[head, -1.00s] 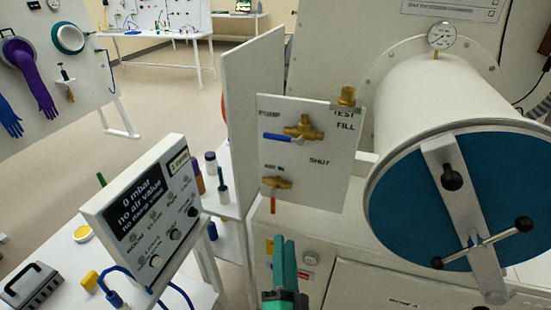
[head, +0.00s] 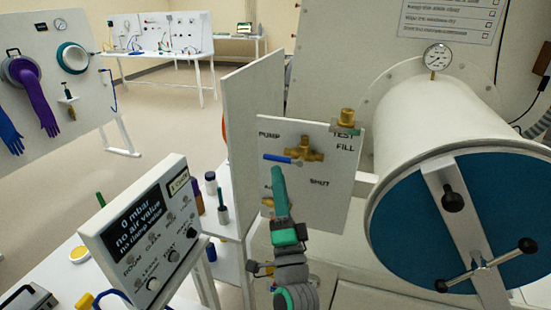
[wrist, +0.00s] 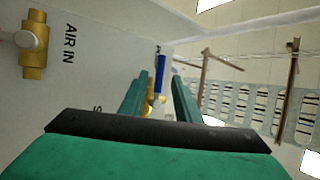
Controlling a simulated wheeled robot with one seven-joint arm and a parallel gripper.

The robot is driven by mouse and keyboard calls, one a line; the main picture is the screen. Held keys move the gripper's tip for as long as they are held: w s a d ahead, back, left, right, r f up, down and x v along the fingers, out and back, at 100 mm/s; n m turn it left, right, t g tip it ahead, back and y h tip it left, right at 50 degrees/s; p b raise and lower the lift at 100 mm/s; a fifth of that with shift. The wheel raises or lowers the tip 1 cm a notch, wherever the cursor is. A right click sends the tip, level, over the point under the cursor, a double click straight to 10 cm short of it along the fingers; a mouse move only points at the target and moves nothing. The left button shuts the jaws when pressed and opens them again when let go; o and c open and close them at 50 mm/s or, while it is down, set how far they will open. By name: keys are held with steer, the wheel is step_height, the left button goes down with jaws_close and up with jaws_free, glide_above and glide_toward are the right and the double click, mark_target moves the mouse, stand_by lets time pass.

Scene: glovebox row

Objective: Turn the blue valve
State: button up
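The blue valve is a brass body (head: 308,153) with a blue lever (head: 280,159) pointing left, on a white panel (head: 340,200) lettered PUMP, TEST, FILL and SHUT. My gripper (head: 278,170) reaches up from below, its tips just under the lever in the head view. In the wrist view the blue lever (wrist: 160,72) shows between the two green fingers of my gripper (wrist: 160,84), with gaps on both sides. The gripper is open and I see no contact. The brass body is partly hidden behind the fingers there.
A second brass valve (head: 267,203), labelled AIR IN in the wrist view (wrist: 34,45), sits lower on the panel, partly hidden by my gripper. A white cylinder with a blue door (head: 400,230) stands right. A readout box (head: 145,230) and bottles (head: 222,205) stand left.

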mark_target(275, 158)
steer(key=shift+x, duration=3.4)
steer(key=shift+w+d+f, duration=0.1)
jaws_close()
